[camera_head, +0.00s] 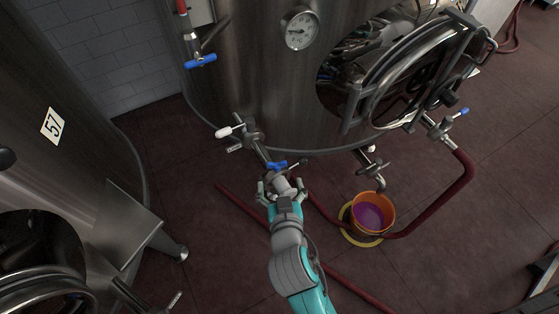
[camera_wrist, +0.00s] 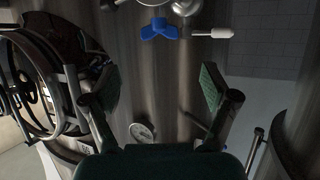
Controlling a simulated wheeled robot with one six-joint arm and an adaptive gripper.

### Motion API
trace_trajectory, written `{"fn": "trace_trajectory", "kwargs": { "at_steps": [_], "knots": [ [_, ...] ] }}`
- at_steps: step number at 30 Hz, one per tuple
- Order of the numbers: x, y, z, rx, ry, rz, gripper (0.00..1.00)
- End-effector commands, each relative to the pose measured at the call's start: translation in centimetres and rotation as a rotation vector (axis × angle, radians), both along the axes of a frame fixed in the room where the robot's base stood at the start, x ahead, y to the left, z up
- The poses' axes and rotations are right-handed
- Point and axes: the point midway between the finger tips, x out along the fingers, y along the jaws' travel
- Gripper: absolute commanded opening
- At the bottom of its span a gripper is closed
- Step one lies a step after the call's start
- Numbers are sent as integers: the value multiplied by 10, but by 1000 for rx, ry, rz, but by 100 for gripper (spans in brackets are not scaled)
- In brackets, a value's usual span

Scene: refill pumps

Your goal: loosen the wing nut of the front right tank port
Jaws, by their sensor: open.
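A blue wing nut (camera_head: 276,165) sits on the port (camera_head: 252,135) low on the front of the big steel tank (camera_head: 240,90), near a white-handled valve (camera_head: 225,131). My gripper (camera_head: 281,187) is open and empty, just below and in front of this nut in the head view. In the wrist view the blue wing nut (camera_wrist: 160,30) is near the top, beyond the spread green-padded fingers of my gripper (camera_wrist: 155,88) and not between them. The white handle (camera_wrist: 212,33) is to its right. Whether a finger touches the port fittings cannot be told.
A dark red hose (camera_head: 330,265) runs over the floor beneath my arm. An orange bucket (camera_head: 372,213) with purple liquid stands below a spout (camera_head: 372,165). An open round hatch (camera_head: 415,70) swings out at right. A second tank (camera_head: 60,120) stands left.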

Motion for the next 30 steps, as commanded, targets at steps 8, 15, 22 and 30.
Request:
{"fn": "trace_trajectory", "kwargs": {
  "at_steps": [8, 15, 22, 30],
  "knots": [
    [40, 7, -17, 0, 2, -4, 85],
    [75, 14, -32, 0, 3, -2, 85],
    [91, 18, -39, -1, 3, -1, 85],
    [93, 18, -40, -2, 3, -1, 85]
  ]
}}
